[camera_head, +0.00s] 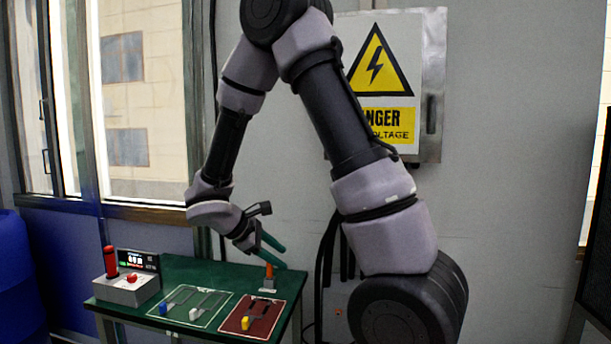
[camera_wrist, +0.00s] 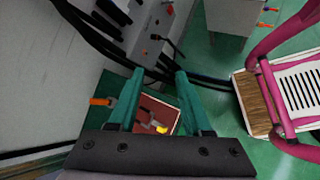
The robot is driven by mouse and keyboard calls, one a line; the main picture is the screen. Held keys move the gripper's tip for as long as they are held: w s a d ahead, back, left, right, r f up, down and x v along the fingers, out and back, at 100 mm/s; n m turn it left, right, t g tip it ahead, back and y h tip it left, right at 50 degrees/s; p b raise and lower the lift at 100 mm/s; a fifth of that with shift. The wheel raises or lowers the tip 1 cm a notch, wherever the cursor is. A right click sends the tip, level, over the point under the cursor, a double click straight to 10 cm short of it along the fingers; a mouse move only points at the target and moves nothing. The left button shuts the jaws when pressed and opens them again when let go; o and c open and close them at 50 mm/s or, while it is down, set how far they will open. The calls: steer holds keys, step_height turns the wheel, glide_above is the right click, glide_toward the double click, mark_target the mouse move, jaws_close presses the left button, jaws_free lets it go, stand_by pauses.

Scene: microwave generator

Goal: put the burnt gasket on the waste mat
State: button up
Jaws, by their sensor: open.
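My gripper (camera_head: 281,257) is open and empty, above the back right of the green table. Its two green fingers also show in the wrist view (camera_wrist: 160,73). A red mat (camera_head: 235,325), likely the waste mat, lies at the table's front right. It also shows in the wrist view (camera_wrist: 150,104), below and between the fingers. A dark flat piece and a yellow block (camera_head: 245,323) lie on it. An orange upright piece (camera_head: 269,271) with a grey base stands behind the mat, below my fingers. I cannot tell which piece is the burnt gasket.
A green mat (camera_head: 180,317) left of the red one holds grey parts, a blue block (camera_head: 163,309) and a white block (camera_head: 193,314). A control box (camera_head: 127,289) and a display (camera_head: 138,260) stand at the left. A warning-sign cabinet (camera_head: 432,90) is on the wall.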

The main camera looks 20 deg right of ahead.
steer(key=s+r+m+t+y, duration=0.1)
steer(key=s+r+m+y, duration=0.2)
steer(key=r, duration=0.4)
steer(key=s+d+r+m+t+y, duration=0.1)
steer(key=s+r+m+t+y, duration=0.1)
steer(key=s+r+m+y, duration=0.2)
steer(key=s+r+m+t+y, duration=0.2)
steer(key=s+r+m+y, duration=0.2)
steer(key=s+r+m, duration=0.3)
step_height(320, 180, up, 5)
steer(key=m, duration=0.3)
steer(key=shift+s+d+f, duration=0.2)
steer(key=shift+d, duration=0.05)
steer(key=shift+a, duration=0.15)
